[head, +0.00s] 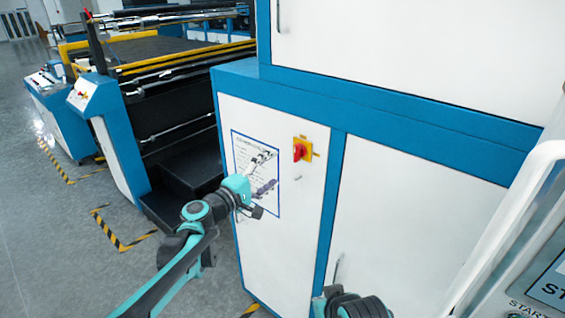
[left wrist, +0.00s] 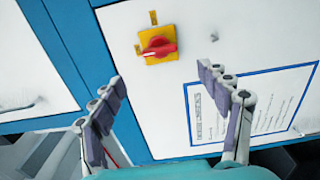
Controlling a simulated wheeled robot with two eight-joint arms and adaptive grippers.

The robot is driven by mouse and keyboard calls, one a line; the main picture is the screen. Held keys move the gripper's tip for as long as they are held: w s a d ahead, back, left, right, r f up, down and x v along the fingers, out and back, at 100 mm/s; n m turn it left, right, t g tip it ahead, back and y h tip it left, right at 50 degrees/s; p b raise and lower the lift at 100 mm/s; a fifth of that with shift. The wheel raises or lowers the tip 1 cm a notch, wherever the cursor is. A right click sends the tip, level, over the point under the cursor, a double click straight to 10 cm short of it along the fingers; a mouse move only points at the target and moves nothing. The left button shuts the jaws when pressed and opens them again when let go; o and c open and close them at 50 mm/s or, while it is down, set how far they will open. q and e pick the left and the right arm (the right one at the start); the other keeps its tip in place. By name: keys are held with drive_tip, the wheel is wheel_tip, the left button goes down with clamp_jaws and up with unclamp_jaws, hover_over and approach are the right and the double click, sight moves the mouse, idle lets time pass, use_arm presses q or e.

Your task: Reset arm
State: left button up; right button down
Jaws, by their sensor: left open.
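My left arm comes in from the lower left in the head view. My left gripper (head: 264,173) is in front of the white cabinet door, over the posted sheet and left of the red rotary switch (head: 301,150). In the left wrist view the two fingers of my left gripper (left wrist: 161,82) are spread apart with nothing between them. The red switch on its yellow plate (left wrist: 158,46) shows beyond the fingertips, apart from them. A dark jointed part of my own body shows at the bottom edge of the head view; no right gripper fingers can be seen.
The blue and white machine cabinet (head: 385,220) fills the middle and right. A blue-framed sheet (head: 243,150) is on its door. A roller machine (head: 150,110) stands at the back left. A white frame (head: 500,240) is at right. Grey floor (head: 60,240) lies open at left.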

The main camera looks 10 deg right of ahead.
use_arm(q)
drive_tip(key=shift+v, duration=0.95)
drive_tip(key=s+a+f+m+g+y+b, duration=0.3)
drive_tip(key=s+a+f+m+y+b, duration=0.4)
drive_tip(key=s+a+f, duration=2.1)
wheel_tip(320, 180, down, 4)
drive_tip(key=s+y+b, duration=0.1)
drive_tip(key=y+b, duration=0.6)
drive_tip(key=shift+s+a+m+g, duration=0.3)
drive_tip(key=shift+m+g, duration=0.1)
drive_tip(key=shift+r, duration=0.2)
drive_tip(key=shift+c, duration=0.3)
